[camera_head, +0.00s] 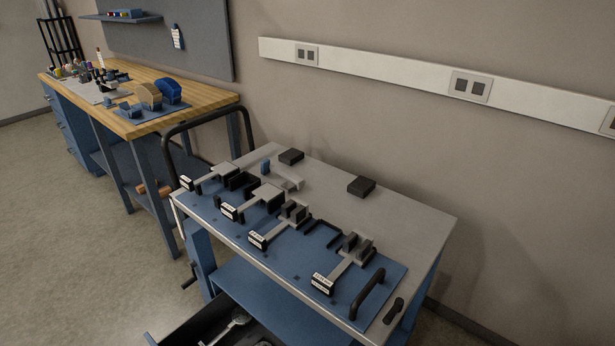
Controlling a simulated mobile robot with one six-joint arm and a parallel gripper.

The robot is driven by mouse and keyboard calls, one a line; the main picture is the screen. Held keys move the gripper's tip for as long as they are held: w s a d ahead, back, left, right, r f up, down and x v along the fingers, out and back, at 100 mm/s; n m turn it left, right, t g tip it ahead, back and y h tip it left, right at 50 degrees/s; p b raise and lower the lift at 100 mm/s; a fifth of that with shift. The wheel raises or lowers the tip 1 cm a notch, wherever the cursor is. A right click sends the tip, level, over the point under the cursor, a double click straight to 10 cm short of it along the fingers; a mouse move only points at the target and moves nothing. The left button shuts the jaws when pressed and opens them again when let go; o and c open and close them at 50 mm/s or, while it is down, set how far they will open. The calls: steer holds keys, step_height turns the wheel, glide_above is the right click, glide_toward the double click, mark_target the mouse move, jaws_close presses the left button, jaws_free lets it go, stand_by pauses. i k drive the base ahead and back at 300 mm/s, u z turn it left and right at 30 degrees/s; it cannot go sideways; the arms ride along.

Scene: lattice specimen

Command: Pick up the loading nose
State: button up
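I cannot tell for sure which piece is the loading nose. A blue board (295,266) lies on a grey-topped cart (415,215). It carries a row of grey and black pieces with white labels: one at the far left (222,170), one beside it (268,193), a third in the middle (293,213) and a fourth at the right (360,248). The label texts are too small to read. A light grey bracket-like piece (290,182) and a small blue block (265,167) are behind the row. My gripper is not in view.
Two black blocks (291,156) (361,187) stand at the cart's back. A black handle (367,298) rises at the board's right end. An open drawer (190,318) juts out low in front. A wooden workbench (200,98) stands at the left. The cart's back right is clear.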

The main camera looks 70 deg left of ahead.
mark_target(293, 182)
steer(key=i, duration=0.75)
steer(key=u, duration=5.65)
steer(key=i, duration=0.3)
steer(key=z, duration=1.8)
